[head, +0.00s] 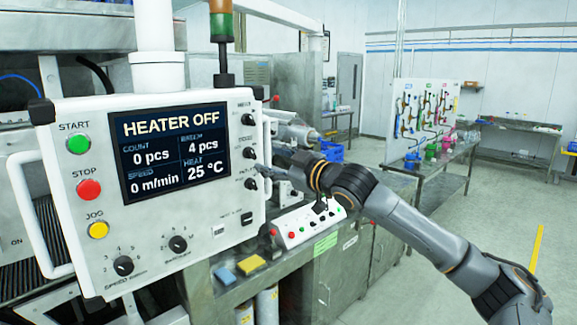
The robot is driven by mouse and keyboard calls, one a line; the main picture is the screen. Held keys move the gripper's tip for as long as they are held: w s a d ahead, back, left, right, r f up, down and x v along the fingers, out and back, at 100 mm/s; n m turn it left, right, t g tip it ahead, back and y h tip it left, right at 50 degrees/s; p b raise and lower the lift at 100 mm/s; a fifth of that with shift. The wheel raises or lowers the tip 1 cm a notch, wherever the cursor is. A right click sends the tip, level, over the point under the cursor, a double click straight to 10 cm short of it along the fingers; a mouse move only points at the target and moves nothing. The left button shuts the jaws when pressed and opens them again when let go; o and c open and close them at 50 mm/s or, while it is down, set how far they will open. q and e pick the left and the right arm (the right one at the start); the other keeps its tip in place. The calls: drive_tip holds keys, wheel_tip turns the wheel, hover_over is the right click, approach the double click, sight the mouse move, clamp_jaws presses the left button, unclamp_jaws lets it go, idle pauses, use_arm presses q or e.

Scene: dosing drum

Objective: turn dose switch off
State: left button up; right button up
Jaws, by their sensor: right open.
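The white control panel (90,200) stands at the left, with a dark display (174,154) reading HEATER OFF. Three black switches are stacked along its right side. The middle switch (248,154) has a small label above it that looks like DOSE. The top switch (248,119) and the bottom switch (251,184) have labels too small to read surely. My right gripper (263,171) is open, its fingertips at the panel's right edge, near the middle and bottom switches. I cannot tell whether it touches either. Which way the middle switch points is too small to tell. My left gripper is out of view.
The panel has a side handle (267,165) close to my right gripper. Below are a low button box (305,225), a yellow block (251,263) and a blue block (224,276). A bench with bottles (440,170) stands behind. The floor at right is clear.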

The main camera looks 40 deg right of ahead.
drive_tip(key=shift+s+d, duration=0.15)
drive_tip(key=shift+s, duration=2.55)
